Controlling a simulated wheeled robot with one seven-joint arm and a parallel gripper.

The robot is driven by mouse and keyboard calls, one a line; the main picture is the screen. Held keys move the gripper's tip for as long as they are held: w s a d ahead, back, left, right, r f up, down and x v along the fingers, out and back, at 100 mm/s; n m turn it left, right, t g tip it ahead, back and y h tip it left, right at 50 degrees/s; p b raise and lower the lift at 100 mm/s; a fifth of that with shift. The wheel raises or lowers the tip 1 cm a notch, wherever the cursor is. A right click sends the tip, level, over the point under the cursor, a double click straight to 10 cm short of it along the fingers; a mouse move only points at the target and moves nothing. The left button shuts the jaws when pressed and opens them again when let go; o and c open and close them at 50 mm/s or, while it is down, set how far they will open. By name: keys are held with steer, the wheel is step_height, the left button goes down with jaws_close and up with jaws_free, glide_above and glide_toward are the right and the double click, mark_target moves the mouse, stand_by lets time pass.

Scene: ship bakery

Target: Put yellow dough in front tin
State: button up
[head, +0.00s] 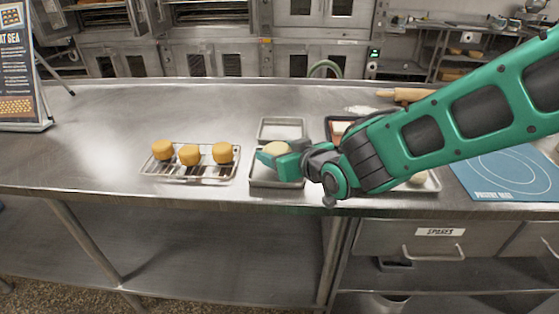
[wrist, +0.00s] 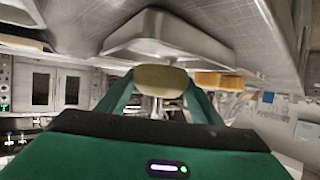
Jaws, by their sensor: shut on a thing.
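My gripper (head: 276,156) is shut on the pale yellow dough (head: 277,148), above the front tin. In the wrist view the dough (wrist: 160,79) sits between the two green fingers. The front tin (head: 276,183) is a grey metal pan near the counter's front edge, partly hidden by my gripper. The back tin (head: 281,123) stands just behind it and looks empty. In the wrist view a metal tin (wrist: 165,42) lies close to the dough; I cannot tell whether they touch.
A wire rack (head: 190,170) with three golden-brown rounds stands left of the tins. A tray (head: 338,122), partly hidden by my arm, is to the right. Farther right are a rolling pin (head: 410,94) and a blue pastry mat (head: 510,172). The counter's left part is clear.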

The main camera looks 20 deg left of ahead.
steer(key=shift+f, duration=1.35)
steer(key=o, duration=0.9)
steer(key=shift+f, duration=0.1)
steer(key=shift+s+d+r, duration=0.3)
steer(key=shift+d, duration=0.05)
steer(key=v, duration=1.1)
